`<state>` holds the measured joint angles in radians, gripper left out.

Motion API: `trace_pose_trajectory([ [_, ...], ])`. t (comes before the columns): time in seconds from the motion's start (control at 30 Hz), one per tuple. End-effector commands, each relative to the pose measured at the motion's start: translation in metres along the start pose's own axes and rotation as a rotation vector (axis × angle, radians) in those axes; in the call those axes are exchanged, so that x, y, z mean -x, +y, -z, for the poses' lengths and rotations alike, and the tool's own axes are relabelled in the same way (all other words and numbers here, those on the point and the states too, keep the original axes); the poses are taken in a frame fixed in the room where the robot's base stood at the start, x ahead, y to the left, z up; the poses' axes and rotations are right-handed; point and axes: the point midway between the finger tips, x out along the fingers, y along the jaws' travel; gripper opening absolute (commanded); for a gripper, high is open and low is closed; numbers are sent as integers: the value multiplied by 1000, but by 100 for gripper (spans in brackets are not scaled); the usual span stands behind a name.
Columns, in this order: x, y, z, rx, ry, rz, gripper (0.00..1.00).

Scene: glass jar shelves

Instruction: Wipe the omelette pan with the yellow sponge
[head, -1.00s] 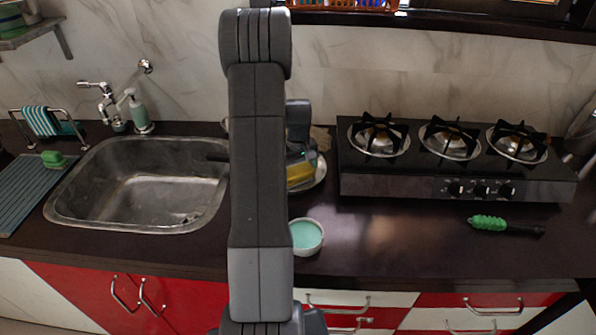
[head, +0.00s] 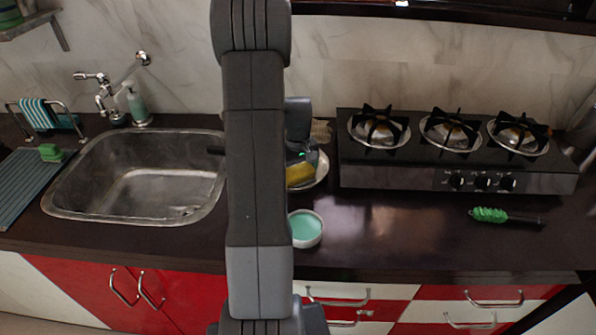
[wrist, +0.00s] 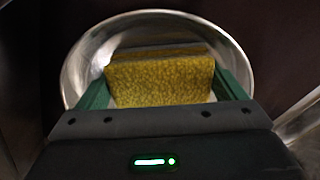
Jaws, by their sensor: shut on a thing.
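The yellow sponge (wrist: 160,80) is between the two green fingers of my gripper (wrist: 165,88), which is shut on it. In the wrist view the sponge covers the middle of a round silvery pan (wrist: 85,65), whose curved wall shows around it. I cannot tell whether the sponge touches the pan's bottom. In the head view the sponge (head: 299,174) and the pan's right rim (head: 323,168) show just right of my arm, which hides the rest. A dark handle (head: 215,151) sticks out left of my arm over the sink edge.
A white bowl with teal content (head: 305,230) stands in front of the pan. The sink (head: 140,180) lies to the left, the three-burner stove (head: 455,178) to the right. A green-bristled brush (head: 490,214) lies before the stove. The counter's middle front is clear.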

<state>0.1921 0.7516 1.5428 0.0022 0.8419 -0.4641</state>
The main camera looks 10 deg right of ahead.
Motion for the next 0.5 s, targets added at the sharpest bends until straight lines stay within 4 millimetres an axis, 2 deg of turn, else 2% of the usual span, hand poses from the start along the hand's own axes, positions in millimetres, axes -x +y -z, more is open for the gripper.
trace_pose_trajectory([
  [0.3,-1,0,0,0,-5,3,72],
  [0.5,0,6,14,0,-4,2,72],
])
